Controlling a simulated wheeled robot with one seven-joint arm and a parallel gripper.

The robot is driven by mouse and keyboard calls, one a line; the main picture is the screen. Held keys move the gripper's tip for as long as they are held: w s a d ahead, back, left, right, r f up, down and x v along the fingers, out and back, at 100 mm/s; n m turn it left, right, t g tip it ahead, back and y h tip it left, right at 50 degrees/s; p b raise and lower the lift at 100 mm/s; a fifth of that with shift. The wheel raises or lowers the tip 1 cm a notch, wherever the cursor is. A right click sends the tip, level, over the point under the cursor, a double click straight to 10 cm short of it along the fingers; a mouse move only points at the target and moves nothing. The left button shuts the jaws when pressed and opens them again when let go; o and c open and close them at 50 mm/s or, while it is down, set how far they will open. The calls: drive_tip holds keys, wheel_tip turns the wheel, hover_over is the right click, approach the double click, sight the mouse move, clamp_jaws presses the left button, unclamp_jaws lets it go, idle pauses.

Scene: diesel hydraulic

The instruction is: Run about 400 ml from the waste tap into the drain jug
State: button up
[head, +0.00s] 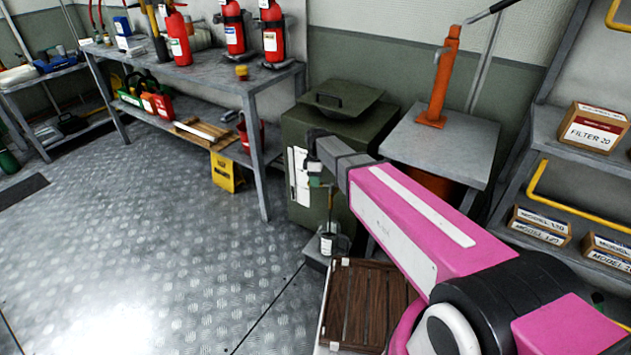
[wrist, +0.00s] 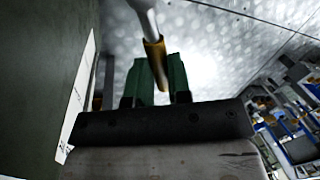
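A dark green tank (head: 292,130) with a white label stands right of the bench. My gripper (head: 318,183) is at its front, below the end of my pink arm. Whether the fingers touch the lever is unclear. A small grey jug (head: 328,243) with a pale label stands low, under the gripper. Its contents and level cannot be seen, nor any flow.
A wooden slatted crate (head: 338,305) is just in front of the jug. A grey-topped stand with an orange hand pump (head: 440,80) is to the right. A bench (head: 215,72) with fire extinguishers is at the left. The metal floor (head: 140,240) is open.

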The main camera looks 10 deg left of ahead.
clamp_jaws()
drive_tip(key=shift+w+d+m+y, duration=0.2)
drive_tip(key=shift+w+m, duration=0.5)
drive_tip(key=shift+m, duration=0.6)
drive_tip(key=shift+w+d+m+y, duration=0.2)
drive_tip(key=shift+w+m, duration=0.45)
drive_tip(key=shift+m, duration=0.65)
drive_tip(key=o, duration=0.7)
unclamp_jaws()
drive_tip(key=shift+c, duration=0.2)
drive_tip(key=shift+r, duration=0.1)
drive_tip(key=v, duration=1)
drive_tip(key=shift+r, duration=0.35)
